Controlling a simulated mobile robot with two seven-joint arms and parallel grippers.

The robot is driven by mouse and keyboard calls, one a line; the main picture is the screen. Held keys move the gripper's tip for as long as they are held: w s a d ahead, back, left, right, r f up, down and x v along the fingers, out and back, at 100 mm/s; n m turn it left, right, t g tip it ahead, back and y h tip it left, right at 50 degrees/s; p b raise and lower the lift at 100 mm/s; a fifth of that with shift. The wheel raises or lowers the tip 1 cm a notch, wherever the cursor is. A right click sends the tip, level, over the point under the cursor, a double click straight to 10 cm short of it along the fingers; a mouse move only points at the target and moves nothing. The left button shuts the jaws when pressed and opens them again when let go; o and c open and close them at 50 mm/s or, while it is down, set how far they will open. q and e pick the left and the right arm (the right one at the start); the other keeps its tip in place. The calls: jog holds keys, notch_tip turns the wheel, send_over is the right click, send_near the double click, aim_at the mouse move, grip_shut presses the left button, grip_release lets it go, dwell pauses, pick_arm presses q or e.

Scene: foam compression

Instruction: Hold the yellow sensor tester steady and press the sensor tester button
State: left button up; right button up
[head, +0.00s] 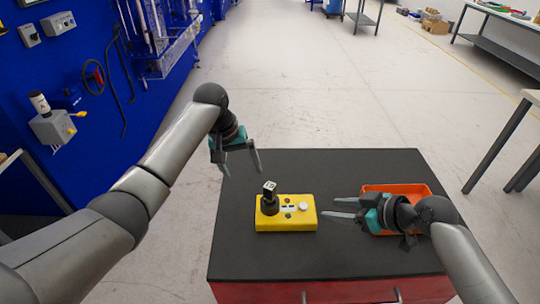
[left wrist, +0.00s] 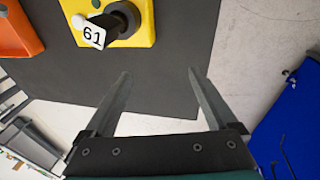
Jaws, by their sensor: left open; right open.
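The yellow sensor tester (head: 287,226) lies on the black top of a red cabinet. A black upright post with a white tag (head: 269,186) stands at its left end, and a white round button (head: 303,206) shows on its right part. In the left wrist view the tester (left wrist: 144,30) is at the top, its tag reading 61. My left gripper (head: 241,167) is open and empty, above and behind the tester's left end, apart from it. My right gripper (head: 336,207) is open, its fingers pointing left, close to the tester's right end; whether they touch it I cannot tell.
An orange tray (head: 412,189) lies right of the tester, partly hidden by my right arm; it also shows in the left wrist view (left wrist: 15,35). The cabinet top (head: 255,258) is otherwise clear. A blue tool wall stands at left, and tables stand at right.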

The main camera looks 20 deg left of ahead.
aim_at(269, 201)
pick_arm(q)
jog(key=s+d+r+m, duration=0.1)
jog(key=d+r+m, duration=0.1)
jog(key=s+d+r+m+g+y, duration=0.1)
jog(key=d+r+m, duration=0.1)
jog(key=d+r, duration=0.1)
jog(key=d+r+m, duration=0.2)
jog(key=d, duration=0.1)
jog(key=shift+s+r+g+y, duration=0.3)
jog(key=shift+s+r+g, duration=0.1)
jog(key=shift+s+d+m, duration=0.1)
jog(key=shift+d+m, duration=0.05)
jog(key=shift+m, duration=0.15)
notch_tip(269, 201, down, 15)
jog(key=shift+f, duration=0.1)
jog(key=shift+c, duration=0.2)
grip_shut()
pick_arm(e)
jog(key=shift+c, duration=0.3)
grip_shut()
